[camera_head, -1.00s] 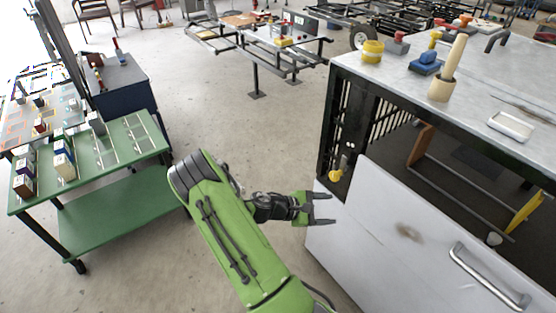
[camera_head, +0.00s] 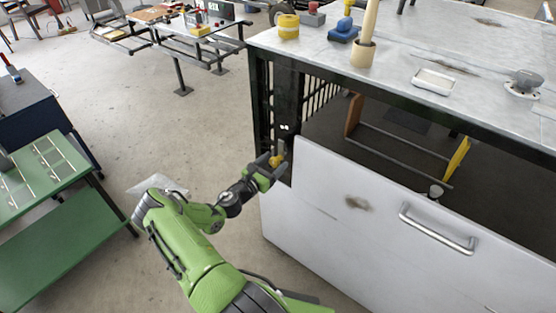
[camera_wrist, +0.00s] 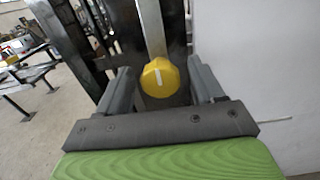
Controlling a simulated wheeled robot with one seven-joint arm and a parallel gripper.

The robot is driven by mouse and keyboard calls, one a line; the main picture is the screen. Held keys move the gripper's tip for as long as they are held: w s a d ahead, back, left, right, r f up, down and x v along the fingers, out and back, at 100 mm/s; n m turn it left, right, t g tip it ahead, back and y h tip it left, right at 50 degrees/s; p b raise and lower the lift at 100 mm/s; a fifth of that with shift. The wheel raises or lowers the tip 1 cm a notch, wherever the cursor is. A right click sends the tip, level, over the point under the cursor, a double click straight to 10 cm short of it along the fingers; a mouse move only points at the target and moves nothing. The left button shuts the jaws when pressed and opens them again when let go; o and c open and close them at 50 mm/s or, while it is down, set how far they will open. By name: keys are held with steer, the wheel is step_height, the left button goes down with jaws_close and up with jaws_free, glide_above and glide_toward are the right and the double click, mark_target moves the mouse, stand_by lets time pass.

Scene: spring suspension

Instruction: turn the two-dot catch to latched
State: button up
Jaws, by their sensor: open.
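The catch has a yellow knob (camera_head: 277,161) on the dark post at the cabinet's left front corner. Two white dots (camera_head: 284,127) mark the post above it. In the wrist view the knob (camera_wrist: 160,82) faces me, with a white line on its face running nearly upright. A pale strip (camera_wrist: 151,28) runs up behind it. My gripper (camera_head: 273,163) is open at the knob. In the wrist view its fingers (camera_wrist: 160,70) stand on both sides of the knob, with gaps visible. The two dots are not seen in the wrist view.
A white drawer front (camera_head: 350,205) with a metal handle (camera_head: 437,229) lies right of the catch. The worktop (camera_head: 400,55) above holds a yellow tape roll (camera_head: 288,27), a wooden-handled tool (camera_head: 364,48) and a small tray (camera_head: 434,81).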

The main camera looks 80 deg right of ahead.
mark_target(279, 156)
steer(key=shift+x, duration=1.6)
steer(key=shift+c, duration=0.5)
jaws_close()
